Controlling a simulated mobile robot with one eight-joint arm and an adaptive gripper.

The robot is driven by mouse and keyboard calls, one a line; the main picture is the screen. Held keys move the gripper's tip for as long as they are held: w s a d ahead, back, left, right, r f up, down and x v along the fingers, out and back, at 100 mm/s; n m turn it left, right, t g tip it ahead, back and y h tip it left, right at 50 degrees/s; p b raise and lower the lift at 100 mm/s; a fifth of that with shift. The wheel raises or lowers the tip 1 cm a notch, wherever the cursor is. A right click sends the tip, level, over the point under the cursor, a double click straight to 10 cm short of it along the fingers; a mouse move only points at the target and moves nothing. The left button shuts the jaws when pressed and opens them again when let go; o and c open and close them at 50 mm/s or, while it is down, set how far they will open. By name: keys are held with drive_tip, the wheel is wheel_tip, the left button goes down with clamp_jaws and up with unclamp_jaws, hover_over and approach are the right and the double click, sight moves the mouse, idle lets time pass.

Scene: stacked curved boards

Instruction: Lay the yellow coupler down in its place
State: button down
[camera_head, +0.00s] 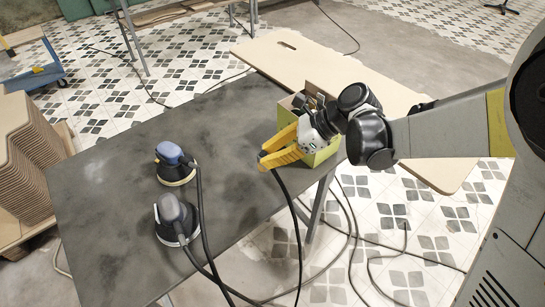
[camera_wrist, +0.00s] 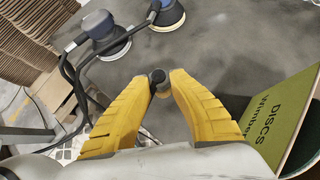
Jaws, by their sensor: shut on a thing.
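My gripper (camera_head: 265,161) is above the dark table, near its right edge and just left of the green box. Its yellow fingers (camera_wrist: 160,80) are closed on a small cylindrical piece, taken as the coupler (camera_wrist: 159,90). The piece has a dark round end and a tan-yellow side; the fingers hide much of it. In the head view the coupler is mostly hidden by the fingers, and a black hose (camera_head: 284,190) runs down from the fingertips. I cannot tell how the hose joins the coupler. No marked place for it can be made out.
A green box (camera_head: 322,156) of discs stands beside my gripper; its lettered side shows in the wrist view (camera_wrist: 283,112). A blue-topped sander (camera_head: 174,160) and a grey sander (camera_head: 174,216) stand on the table (camera_head: 115,165) with hoses. Stacked curved boards (camera_head: 25,155) are at left. The table's middle is clear.

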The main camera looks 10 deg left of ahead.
drive_tip(key=shift+d, duration=0.1)
drive_tip(key=shift+s+f, duration=0.1)
drive_tip(key=shift+f, duration=0.05)
wheel_tip(320, 180, down, 6)
drive_tip(key=b, duration=0.5)
drive_tip(key=shift+f+b, duration=0.25)
drive_tip(key=shift+b, duration=0.05)
drive_tip(key=shift+f+b, duration=0.55)
drive_tip(key=shift+f, duration=0.1)
drive_tip(key=c, duration=1.2)
unclamp_jaws()
drive_tip(key=shift+c, duration=0.2)
drive_tip(key=shift+r, duration=0.1)
drive_tip(key=v, duration=1.2)
drive_tip(key=shift+s+d, duration=0.1)
